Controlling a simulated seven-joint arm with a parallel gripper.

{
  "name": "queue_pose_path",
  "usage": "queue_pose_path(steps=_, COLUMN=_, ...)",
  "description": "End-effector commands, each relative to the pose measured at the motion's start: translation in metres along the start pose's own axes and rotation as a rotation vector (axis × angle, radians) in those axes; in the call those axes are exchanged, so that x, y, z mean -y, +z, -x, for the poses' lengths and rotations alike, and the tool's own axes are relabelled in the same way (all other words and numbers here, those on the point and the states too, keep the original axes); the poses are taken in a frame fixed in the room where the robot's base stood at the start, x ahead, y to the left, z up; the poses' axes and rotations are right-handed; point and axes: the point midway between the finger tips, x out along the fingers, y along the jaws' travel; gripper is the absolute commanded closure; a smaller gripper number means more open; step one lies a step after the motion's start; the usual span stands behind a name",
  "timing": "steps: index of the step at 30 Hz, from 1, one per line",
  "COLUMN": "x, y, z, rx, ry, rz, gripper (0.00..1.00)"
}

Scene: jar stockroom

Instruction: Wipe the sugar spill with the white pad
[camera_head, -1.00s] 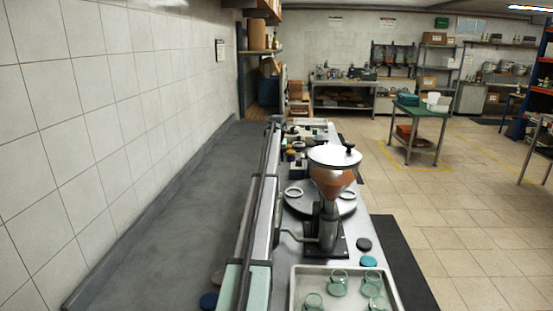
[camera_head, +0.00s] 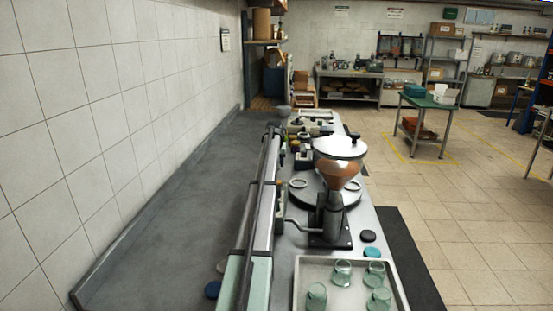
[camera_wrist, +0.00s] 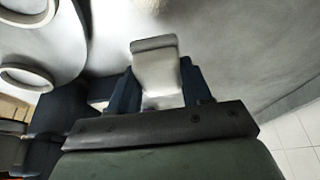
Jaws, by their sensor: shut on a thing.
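In the wrist view, my gripper (camera_wrist: 156,88) is shut on the white pad (camera_wrist: 156,66). The pad stands out beyond the dark blue fingers, over a grey surface. A pale, speckled patch (camera_wrist: 147,4) at the top edge of the wrist view, past the pad, may be the sugar spill; it is cut off by the frame. I cannot tell whether the pad touches the surface. I cannot make out the pad, the gripper or the spill in the head view.
A round turntable (camera_head: 304,198) with pale rings stands on the bench, with a hopper (camera_head: 338,170) beside it. A tray (camera_head: 299,290) of green glass jars is in front. Dark and blue lids lie nearby. A tiled wall (camera_head: 90,130) borders the bench on the left.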

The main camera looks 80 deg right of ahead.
Motion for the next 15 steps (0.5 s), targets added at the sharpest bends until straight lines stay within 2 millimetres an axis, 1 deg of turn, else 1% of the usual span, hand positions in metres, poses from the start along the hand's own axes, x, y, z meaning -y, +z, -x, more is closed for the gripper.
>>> queue_pose_path(steps=15, x=0.000, y=0.018, z=-0.043, rx=-0.001, ry=0.000, rz=0.000, gripper=0.76)
